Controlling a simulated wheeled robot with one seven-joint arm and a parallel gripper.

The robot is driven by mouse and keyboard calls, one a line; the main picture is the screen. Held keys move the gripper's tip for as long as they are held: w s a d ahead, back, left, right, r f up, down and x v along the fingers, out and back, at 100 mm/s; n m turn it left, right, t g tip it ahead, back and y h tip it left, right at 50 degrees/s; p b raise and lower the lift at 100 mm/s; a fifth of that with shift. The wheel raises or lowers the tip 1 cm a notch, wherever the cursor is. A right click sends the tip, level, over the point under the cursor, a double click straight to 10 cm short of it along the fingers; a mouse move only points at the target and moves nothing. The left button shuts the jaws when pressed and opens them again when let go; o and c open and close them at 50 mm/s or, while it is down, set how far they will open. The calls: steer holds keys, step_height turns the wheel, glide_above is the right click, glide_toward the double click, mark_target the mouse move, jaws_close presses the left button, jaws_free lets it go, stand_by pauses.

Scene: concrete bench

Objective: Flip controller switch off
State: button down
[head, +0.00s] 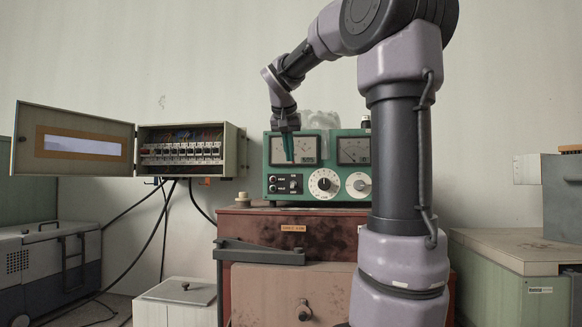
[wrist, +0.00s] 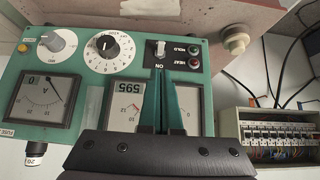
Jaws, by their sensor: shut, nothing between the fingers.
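The green controller (head: 320,198) stands on a reddish-brown cabinet, with two meters on top and knobs below. Its switch (head: 294,184) is on the black panel at lower left. In the wrist view the controller appears upside down, and the switch (wrist: 160,48) is a pale lever with the "ON" label just below it in the picture. I cannot tell its position for sure. My gripper (head: 289,160) is shut and empty in front of the left meter, above the switch. In the wrist view the teal fingertips (wrist: 160,84) point toward the switch, apart from it.
Two knobs, a large dial (wrist: 108,52) and a grey one (wrist: 58,42), sit beside the switch. An open fuse box (head: 190,150) with its door swung left hangs on the wall with cables. A small pale knob-like object (head: 243,198) stands on the cabinet (head: 330,224).

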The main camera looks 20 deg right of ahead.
steer(key=v, duration=0.4)
steer(key=shift+s+r, duration=0.1)
stand_by(0.3)
steer(key=s+a+f+n+y, duration=0.1)
steer(key=s+a+f+y, duration=0.2)
steer(key=s+f, duration=0.7)
steer(key=s+a+f+n+y, duration=0.1)
steer(key=s+a+f+y, duration=0.2)
steer(key=s+a+f, duration=0.5)
step_height(320, 180, down, 3)
steer(key=shift+s+f+n+t, duration=0.1)
steer(key=shift+s+n+t, duration=0.25)
steer(key=shift+s, duration=0.85)
steer(key=shift+a, duration=0.1)
